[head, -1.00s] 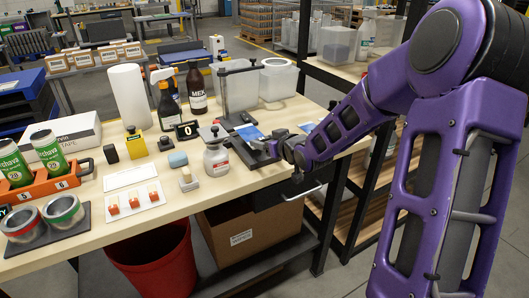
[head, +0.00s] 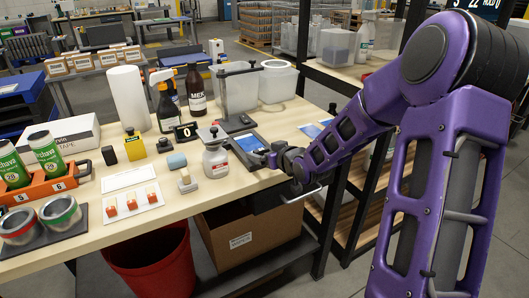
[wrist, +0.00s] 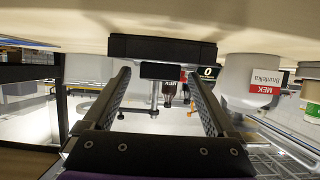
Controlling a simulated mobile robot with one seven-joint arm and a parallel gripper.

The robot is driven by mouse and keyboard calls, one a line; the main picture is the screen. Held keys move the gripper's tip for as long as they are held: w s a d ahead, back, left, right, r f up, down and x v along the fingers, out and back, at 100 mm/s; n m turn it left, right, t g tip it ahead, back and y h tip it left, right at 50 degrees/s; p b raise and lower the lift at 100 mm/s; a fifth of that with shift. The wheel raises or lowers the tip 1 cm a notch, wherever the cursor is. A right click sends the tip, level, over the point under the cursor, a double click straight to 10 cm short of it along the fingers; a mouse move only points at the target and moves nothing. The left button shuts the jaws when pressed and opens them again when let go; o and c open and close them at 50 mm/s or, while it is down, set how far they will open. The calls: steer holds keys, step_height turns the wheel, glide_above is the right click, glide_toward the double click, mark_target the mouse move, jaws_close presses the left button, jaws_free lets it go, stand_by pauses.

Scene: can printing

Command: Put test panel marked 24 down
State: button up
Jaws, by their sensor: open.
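A second blue-and-white panel (head: 312,129) lies further right near the table edge. I cannot read a number on either, so I cannot tell which is marked 24. My gripper (head: 268,158) is at the table's front edge, just right of and nearer than the first panel. In the wrist view its two fingers (wrist: 159,100) are spread, with no panel seen between them. A dark block (wrist: 160,47) sits beyond the fingertips.
A white MEK bottle (head: 214,158) stands just left of my gripper; it also shows in the wrist view (wrist: 250,85). A cardboard box (head: 250,232) sits beneath.

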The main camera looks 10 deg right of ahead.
steer(key=shift+s+d+r, duration=0.1)
steer(key=shift+r, duration=0.2)
steer(key=p+v, duration=0.3)
steer(key=v, duration=0.8)
steer(key=shift+s, duration=0.4)
